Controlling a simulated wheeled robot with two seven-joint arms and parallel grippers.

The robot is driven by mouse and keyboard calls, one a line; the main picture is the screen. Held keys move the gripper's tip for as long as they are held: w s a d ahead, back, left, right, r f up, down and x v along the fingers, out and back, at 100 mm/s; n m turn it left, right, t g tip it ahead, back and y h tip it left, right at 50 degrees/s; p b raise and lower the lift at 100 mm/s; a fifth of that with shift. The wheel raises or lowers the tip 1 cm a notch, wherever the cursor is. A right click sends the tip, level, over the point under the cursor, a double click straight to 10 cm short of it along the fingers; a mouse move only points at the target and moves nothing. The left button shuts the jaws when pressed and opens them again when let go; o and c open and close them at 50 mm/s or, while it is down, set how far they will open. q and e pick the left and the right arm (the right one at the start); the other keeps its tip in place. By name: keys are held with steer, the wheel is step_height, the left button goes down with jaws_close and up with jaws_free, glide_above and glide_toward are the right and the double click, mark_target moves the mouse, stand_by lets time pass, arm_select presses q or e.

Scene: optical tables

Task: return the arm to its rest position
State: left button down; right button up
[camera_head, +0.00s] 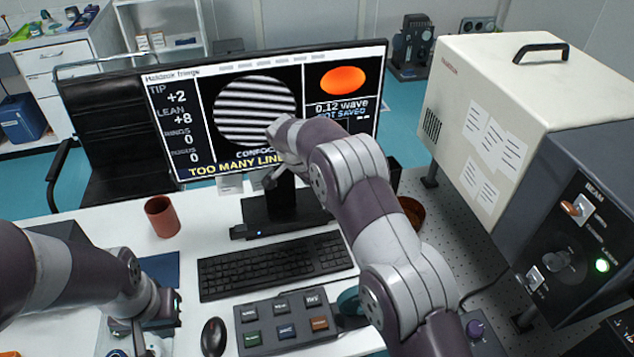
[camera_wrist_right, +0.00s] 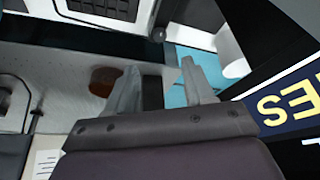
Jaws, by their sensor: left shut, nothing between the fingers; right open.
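My right arm (camera_head: 385,235) is raised across the middle of the head view, in front of the monitor (camera_head: 225,60). Its far end covers part of the screen. Only a bit of the right gripper shows there, by the screen's lower edge. In the right wrist view the right gripper (camera_wrist_right: 160,72) has its two fingers apart, with nothing between them. My left arm (camera_head: 60,270) comes in low from the left. Its gripper (camera_head: 140,338) points down at the desk's near left, shut and empty; its fingertips are partly hard to make out.
A keyboard (camera_head: 275,264), a button panel (camera_head: 285,320) and a black mouse (camera_head: 213,337) lie on the desk below the arm. A reddish cup (camera_head: 162,217) stands at left. A large beige box (camera_head: 500,75) and a dark control box (camera_head: 575,215) stand at right.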

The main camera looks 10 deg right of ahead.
stand_by(0.3)
steer(key=s+a+f+n+g+y, duration=0.15)
steer(key=s+f+n, duration=0.25)
steer(key=s+n, duration=0.5)
steer(key=s+d+r+n, duration=0.1)
steer(key=s+r, duration=0.2)
steer(key=s, duration=0.5)
steer(key=s+d+r+n+y, duration=0.1)
steer(key=s+d+r, duration=0.1)
steer(key=s, duration=0.5)
steer(key=s+d+r+n+y, duration=0.1)
steer(key=s+d+r, duration=0.1)
steer(key=s, duration=0.6)
steer(key=shift+s+d+r+t, duration=0.15)
steer(key=shift+s+r+t, duration=0.2)
steer(key=shift+r, duration=0.55)
steer(key=shift+s, duration=0.1)
